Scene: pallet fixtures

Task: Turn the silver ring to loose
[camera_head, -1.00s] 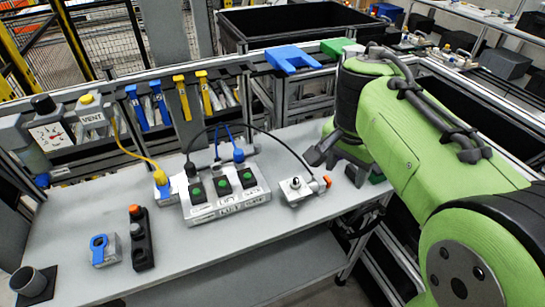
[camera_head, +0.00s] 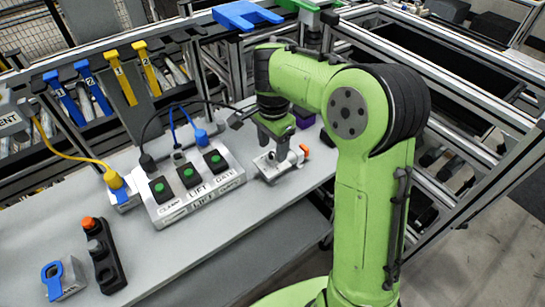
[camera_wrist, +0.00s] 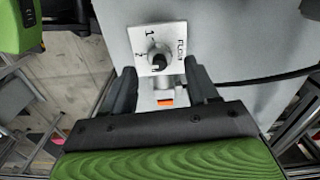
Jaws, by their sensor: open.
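A small metal unit (camera_head: 268,172) with an orange end (camera_head: 305,151) sits on the bench. In the wrist view its white plate (camera_wrist: 140,35) reads FLOW, with marks 1 and 2 around a dark round knob (camera_wrist: 159,57). A silvery cylindrical part (camera_wrist: 164,82) and an orange piece (camera_wrist: 165,102) lie below the plate. I cannot tell for sure which part is the silver ring. My gripper (camera_head: 272,138) points down at this unit and is open. In the wrist view its fingers (camera_wrist: 161,80) stand apart on either side of the silvery part, with nothing visibly gripped.
A switch box marked LIFT (camera_head: 193,187) with green buttons and cables stands left of the unit. A black cable passes close to my gripper. A black control box with an orange button (camera_head: 103,255) and a blue-handled block (camera_head: 62,280) are further left. The front bench strip is clear.

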